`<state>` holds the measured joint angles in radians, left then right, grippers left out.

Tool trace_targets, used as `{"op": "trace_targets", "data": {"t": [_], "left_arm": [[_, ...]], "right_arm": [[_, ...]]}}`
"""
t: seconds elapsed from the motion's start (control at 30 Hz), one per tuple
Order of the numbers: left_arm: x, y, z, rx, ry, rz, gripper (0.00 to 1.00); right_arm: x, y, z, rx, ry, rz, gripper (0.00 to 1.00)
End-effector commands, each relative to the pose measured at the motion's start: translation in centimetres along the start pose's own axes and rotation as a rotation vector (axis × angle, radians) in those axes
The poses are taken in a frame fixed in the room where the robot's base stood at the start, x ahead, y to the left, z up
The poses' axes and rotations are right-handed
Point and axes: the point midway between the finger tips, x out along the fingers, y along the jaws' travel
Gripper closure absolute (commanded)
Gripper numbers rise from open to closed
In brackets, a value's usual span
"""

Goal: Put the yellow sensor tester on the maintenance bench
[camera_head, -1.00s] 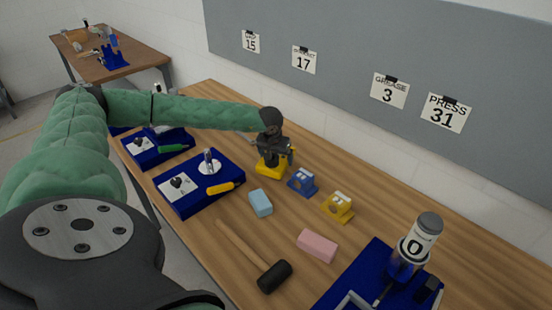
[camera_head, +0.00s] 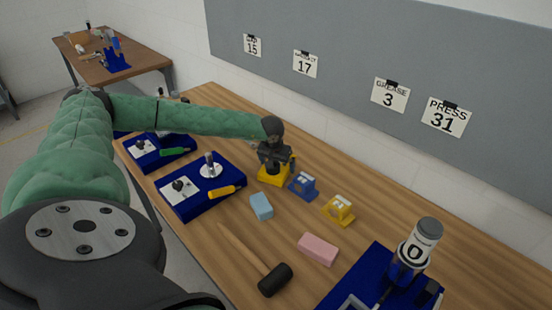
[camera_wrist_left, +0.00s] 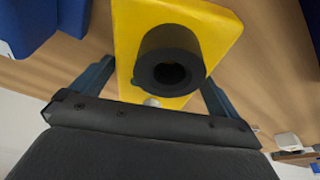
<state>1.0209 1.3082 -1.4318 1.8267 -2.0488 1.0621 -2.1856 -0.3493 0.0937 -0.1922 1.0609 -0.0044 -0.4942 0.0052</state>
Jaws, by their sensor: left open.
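The yellow sensor tester (camera_head: 272,176) is a yellow block with a black cylinder on it. It stands on the wooden table, partly hidden by my left gripper (camera_head: 275,163). In the left wrist view the tester (camera_wrist_left: 228,30) shows its yellow body and the hollow end of its black cylinder. My left gripper (camera_wrist_left: 153,88) is open, with one finger on each side of the tester. I cannot tell whether either finger touches it. My right gripper is not in view. A second, brown-topped bench (camera_head: 142,60) stands at the far left; no label on it is readable.
Near the tester are a blue bracket (camera_head: 302,186), a yellow bracket (camera_head: 339,209), a light blue block (camera_head: 261,206) and a pink block (camera_head: 317,248). A mallet (camera_head: 274,280) lies in front. Blue trays (camera_head: 208,204) hold parts at left; another (camera_head: 350,280) bears a bottle (camera_head: 418,240).

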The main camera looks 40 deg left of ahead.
Motion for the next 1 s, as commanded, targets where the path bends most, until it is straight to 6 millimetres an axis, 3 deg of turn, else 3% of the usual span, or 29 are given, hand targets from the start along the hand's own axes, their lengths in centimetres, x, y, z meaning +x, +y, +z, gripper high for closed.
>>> {"op": "trace_targets", "data": {"t": [0.17, 0.3, 0.7, 1.0], "left_arm": [[-0.9, -0.1, 0.0, -0.001, 0.002, 0.0, 0.0], [-2.6, 0.0, 0.0, 0.0, 0.001, 0.001, 0.0], [-9.2, 0.0, 0.1, 0.001, 0.002, 0.001, 0.0], [-11.9, 0.0, 0.0, 0.0, 0.001, 0.001, 0.0]], "right_arm": [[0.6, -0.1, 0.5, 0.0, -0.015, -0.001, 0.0], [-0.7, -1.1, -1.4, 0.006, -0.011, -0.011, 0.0], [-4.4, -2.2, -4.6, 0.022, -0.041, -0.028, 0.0], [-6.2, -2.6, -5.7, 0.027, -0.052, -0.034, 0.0]]}}
